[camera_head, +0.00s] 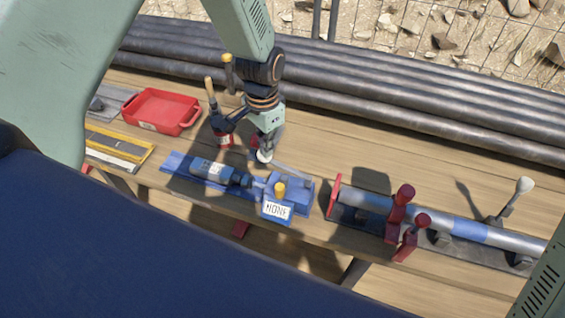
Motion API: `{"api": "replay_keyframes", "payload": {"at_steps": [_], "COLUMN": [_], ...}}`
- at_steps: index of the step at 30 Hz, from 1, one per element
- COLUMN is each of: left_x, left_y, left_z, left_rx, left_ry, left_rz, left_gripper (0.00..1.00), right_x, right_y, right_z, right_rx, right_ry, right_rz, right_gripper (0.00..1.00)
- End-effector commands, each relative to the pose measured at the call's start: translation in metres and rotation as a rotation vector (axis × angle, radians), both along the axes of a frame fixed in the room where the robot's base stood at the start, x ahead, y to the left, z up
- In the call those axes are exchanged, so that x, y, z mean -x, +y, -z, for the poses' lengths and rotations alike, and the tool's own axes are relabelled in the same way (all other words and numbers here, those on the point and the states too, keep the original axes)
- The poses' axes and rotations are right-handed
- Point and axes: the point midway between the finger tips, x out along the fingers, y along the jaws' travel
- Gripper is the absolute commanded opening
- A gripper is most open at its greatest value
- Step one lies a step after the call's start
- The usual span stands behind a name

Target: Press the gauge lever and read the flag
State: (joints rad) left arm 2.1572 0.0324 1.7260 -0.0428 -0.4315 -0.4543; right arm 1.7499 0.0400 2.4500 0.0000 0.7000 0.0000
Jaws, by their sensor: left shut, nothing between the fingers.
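The gauge is a blue block (293,190) on a blue base plate on the wooden bench. A thin grey bar (292,171), perhaps the lever, lies along its back edge. A yellow knob (280,188) stands on its front. Below the knob a white flag (277,209) appears to read NONE. A blue cylinder (212,171) lies on the plate to the left, its narrow end toward the block. My left gripper (264,155) points down just behind the block, shut and empty. I cannot tell whether it touches the bar. My right gripper is out of view.
A long grey pipe (416,212) with red clamps (402,205) lies to the right. Large dark pipes (400,105) run behind the bench. Bare planks lie between them and the gauge.

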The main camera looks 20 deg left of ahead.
Motion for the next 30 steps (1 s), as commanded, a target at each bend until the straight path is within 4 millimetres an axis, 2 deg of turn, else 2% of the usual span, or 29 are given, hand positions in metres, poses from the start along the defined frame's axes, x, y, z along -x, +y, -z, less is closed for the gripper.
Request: {"api": "replay_keyframes", "payload": {"at_steps": [30], "left_x": [0.000], "left_y": [0.000], "left_z": [0.036], "left_rx": [0.000], "left_ry": [0.000], "left_rz": [0.000], "left_gripper": [0.00], "right_x": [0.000], "right_y": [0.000], "right_z": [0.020], "right_rx": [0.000], "right_ry": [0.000], "right_rz": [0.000], "right_gripper": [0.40]}}
